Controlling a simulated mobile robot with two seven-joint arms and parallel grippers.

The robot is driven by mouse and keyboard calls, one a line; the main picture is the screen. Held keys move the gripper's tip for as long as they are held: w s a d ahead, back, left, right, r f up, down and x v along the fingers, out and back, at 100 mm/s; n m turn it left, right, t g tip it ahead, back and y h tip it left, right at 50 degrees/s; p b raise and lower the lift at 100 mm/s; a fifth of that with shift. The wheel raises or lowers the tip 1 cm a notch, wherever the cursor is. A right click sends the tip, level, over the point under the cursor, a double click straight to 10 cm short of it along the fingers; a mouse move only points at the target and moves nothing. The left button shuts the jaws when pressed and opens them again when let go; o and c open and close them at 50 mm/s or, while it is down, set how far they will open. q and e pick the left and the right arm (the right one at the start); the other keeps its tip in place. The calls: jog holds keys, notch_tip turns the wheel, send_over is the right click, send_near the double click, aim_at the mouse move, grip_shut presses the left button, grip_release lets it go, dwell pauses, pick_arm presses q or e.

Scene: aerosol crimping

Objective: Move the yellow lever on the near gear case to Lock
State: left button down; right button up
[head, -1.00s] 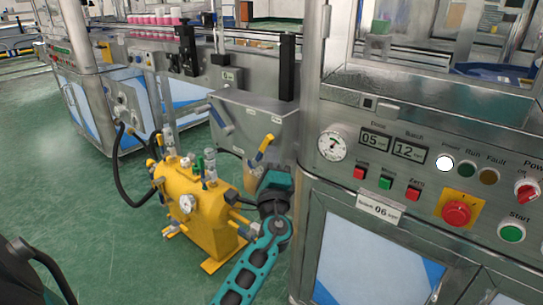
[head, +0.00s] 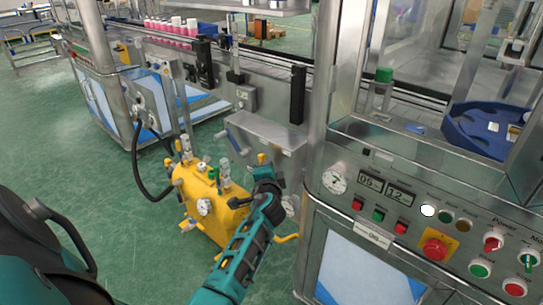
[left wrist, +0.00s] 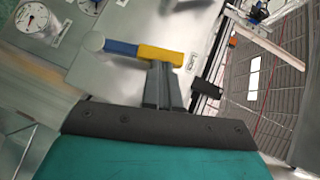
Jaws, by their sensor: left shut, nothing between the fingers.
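The near gear case (head: 262,132) is a grey steel box on the machine's side, left of the control panel. Its lever has a blue part and a yellow grip (left wrist: 161,54). In the left wrist view the lever lies almost level across the picture. My left gripper (left wrist: 160,68) is shut and empty, with its fingertips at the underside of the yellow grip, seemingly touching it. In the head view my left gripper (head: 264,182) is in front of the case and hides most of the lever. A small label (left wrist: 192,61) beside the grip is unreadable. My right gripper is out of view.
A yellow tank unit (head: 206,208) with gauges and valves stands on the green floor, left of my left forearm. The control panel (head: 400,215) with buttons is close on the right. A round gauge (left wrist: 40,19) shows in the left wrist view. Open floor lies to the left.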

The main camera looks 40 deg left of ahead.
pick_arm(q)
jog(key=shift+a+n+g+h+p, duration=0.3)
jog(key=shift+a+n+h+p, duration=0.15)
jog(key=shift+a+p, duration=0.7)
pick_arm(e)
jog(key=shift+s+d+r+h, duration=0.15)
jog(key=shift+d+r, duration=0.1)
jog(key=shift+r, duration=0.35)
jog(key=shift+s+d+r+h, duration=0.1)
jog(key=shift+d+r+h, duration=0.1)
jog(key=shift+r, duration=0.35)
pick_arm(q)
jog(key=shift+w, duration=0.1)
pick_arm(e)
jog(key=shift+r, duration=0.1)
pick_arm(q)
jog(key=shift+r, duration=0.1)
